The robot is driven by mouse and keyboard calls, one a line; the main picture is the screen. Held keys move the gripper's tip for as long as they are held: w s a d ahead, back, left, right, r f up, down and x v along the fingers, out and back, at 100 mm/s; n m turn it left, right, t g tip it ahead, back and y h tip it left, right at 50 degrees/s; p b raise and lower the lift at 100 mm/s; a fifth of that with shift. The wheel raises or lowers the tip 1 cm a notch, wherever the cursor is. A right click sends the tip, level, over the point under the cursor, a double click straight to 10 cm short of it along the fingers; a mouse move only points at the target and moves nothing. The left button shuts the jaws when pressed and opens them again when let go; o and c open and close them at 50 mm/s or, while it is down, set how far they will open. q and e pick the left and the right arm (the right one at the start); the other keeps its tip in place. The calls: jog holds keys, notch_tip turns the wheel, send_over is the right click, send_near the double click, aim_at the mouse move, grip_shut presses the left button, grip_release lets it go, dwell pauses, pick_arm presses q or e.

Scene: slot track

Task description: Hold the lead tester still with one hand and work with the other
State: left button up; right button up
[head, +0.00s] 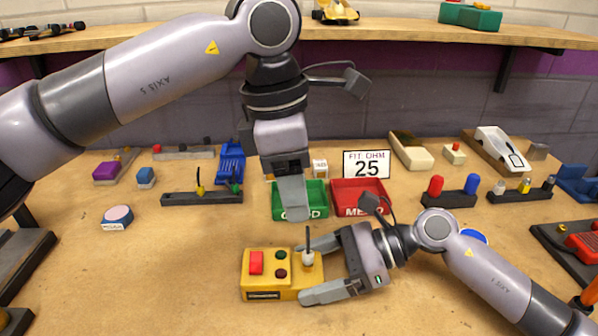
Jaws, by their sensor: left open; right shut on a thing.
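The lead tester, a yellow box (271,289), sits on the bench at the front middle. It has a red rocker, a dark green button, a dark red button and a white post with a thin dark rod on top. My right gripper (312,272) comes from the right and is shut on the tester's right end, with one finger in front and one behind. My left gripper (293,205) points down above and behind the tester, in front of the green bin. It is open, but its fingers overlap from this angle, and I see nothing held in it.
A green bin (314,211) and a red bin (357,209) stand behind the tester, with a sign (366,164) reading "FIT OHM 25". A dark rack (202,198) is at left, and a block with red and blue pegs (449,200) at right. The bench left of the tester is clear.

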aim_at(309, 253)
pick_arm(q)
jog(key=f, duration=0.3)
jog(key=d+f, duration=0.1)
jog(key=f, duration=0.7)
jog(key=shift+d, duration=0.35)
grip_shut()
jog(key=shift+r, duration=2.1)
